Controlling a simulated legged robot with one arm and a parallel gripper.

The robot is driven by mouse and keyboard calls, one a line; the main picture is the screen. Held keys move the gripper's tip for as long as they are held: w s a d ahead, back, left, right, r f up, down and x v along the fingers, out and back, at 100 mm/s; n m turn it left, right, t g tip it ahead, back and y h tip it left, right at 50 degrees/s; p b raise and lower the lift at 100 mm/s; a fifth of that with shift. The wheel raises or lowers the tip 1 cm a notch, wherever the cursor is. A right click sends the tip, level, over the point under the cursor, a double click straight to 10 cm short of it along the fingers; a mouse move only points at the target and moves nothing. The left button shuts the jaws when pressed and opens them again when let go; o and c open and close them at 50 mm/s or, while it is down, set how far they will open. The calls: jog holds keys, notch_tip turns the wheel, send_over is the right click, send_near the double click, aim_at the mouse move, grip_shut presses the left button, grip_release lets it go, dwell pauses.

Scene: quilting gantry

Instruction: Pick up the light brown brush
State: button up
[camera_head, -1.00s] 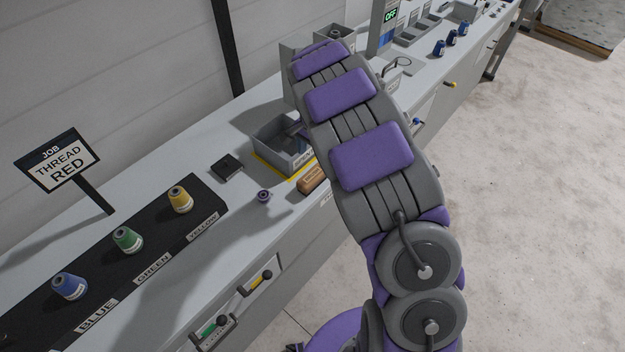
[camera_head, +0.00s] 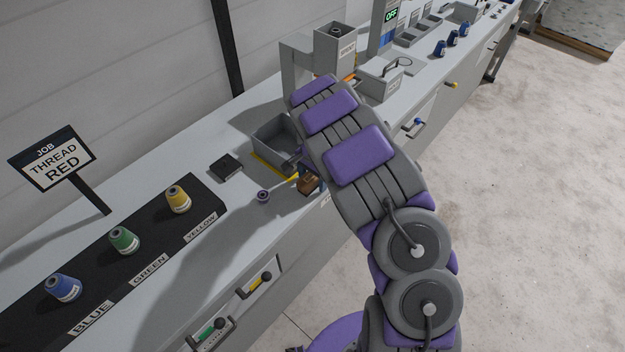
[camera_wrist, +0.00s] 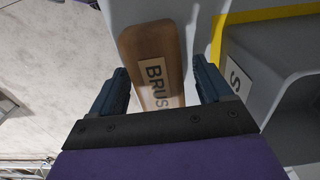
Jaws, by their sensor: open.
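The light brown brush (camera_wrist: 151,44) lies on the bench top, with a pale label reading "BRUS" and the rest cut off by my gripper's edge. In the wrist view it runs between the fingers of my gripper (camera_wrist: 158,88), one finger on each side, with a gap on both sides. My gripper is open. In the head view the brush (camera_head: 308,186) shows only partly, at the bench's front edge, and my arm and gripper cover part of it.
A grey bin (camera_head: 272,139) with a yellow line along its front stands close beside the brush. A small dark spool (camera_head: 263,196) and a black square pad (camera_head: 226,168) lie to the left. Blue, green and yellow thread cones (camera_head: 124,240) stand on a black strip.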

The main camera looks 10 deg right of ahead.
jog(key=shift+c, duration=0.4)
jog(key=shift+r, duration=0.1)
jog(key=c, duration=1)
jog(key=shift+r, duration=0.45)
notch_tip(320, 180, up, 3)
jog(key=shift+p, duration=0.45)
jog(key=s, duration=0.5)
jog(key=s+d+p, duration=0.1)
jog(key=s, duration=0.4)
jog(key=s+r, duration=0.1)
jog(key=s, duration=0.5)
jog(key=shift+d, duration=0.3)
